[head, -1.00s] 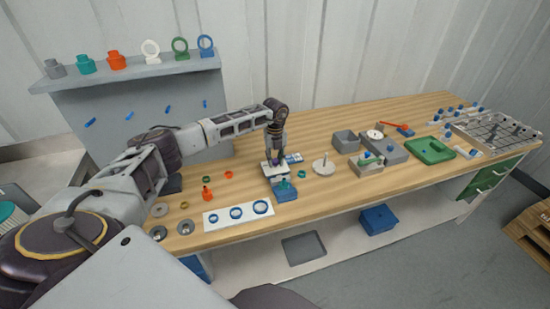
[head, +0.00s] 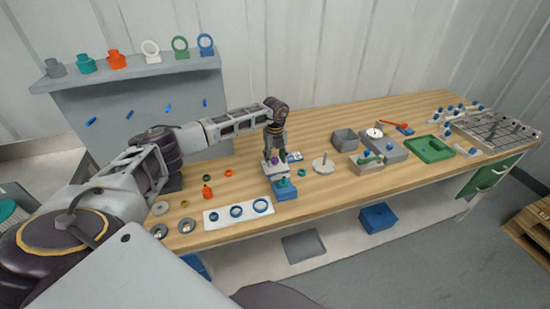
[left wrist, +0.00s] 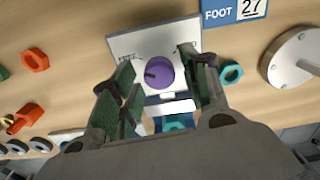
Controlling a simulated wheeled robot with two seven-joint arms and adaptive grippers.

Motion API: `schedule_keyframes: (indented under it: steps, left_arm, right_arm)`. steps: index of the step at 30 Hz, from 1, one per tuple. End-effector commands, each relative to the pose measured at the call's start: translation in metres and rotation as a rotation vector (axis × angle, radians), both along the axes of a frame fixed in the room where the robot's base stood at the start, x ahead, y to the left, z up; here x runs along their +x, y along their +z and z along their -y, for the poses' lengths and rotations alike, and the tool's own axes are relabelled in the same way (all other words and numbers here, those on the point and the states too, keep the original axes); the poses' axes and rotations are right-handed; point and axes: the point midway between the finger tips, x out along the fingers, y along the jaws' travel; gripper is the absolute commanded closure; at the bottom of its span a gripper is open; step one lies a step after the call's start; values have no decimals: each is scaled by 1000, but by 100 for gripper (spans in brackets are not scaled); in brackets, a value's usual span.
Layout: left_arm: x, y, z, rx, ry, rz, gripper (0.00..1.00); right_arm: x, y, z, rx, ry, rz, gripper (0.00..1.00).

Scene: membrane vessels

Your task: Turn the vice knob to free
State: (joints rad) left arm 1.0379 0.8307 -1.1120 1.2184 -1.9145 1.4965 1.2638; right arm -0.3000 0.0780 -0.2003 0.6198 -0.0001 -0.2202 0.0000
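The purple vice knob (left wrist: 160,72) has a dark mark at its left side and stands on a light grey plate (left wrist: 130,42); it also shows in the head view (head: 274,161). My left gripper (left wrist: 158,80) points down over the plate with its two green-padded fingers spread, one on each side of the knob. Gaps show between the fingers and the knob. In the head view the left gripper (head: 274,153) is just above the knob. The vice's blue body (head: 285,191) with a teal part (head: 283,182) lies in front. My right gripper is not in view.
A blue FOOT 27 label (left wrist: 236,9) lies behind the plate. A round metal base with a post (head: 323,166) stands to the right. Orange and teal rings lie nearby, and a white card with blue rings (head: 238,213) is at the front left.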

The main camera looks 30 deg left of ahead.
Motion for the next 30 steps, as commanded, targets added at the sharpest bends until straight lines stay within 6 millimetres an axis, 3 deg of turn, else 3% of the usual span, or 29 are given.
schedule_keyframes:
  steps: [17, 30]
  left_arm:
    - [1, 12, -1, 0, 1, 4, 49]
    - [1, 70, 0, 0, -1, 5, 49]
  right_arm:
    - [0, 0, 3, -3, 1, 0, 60]
    - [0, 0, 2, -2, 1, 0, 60]
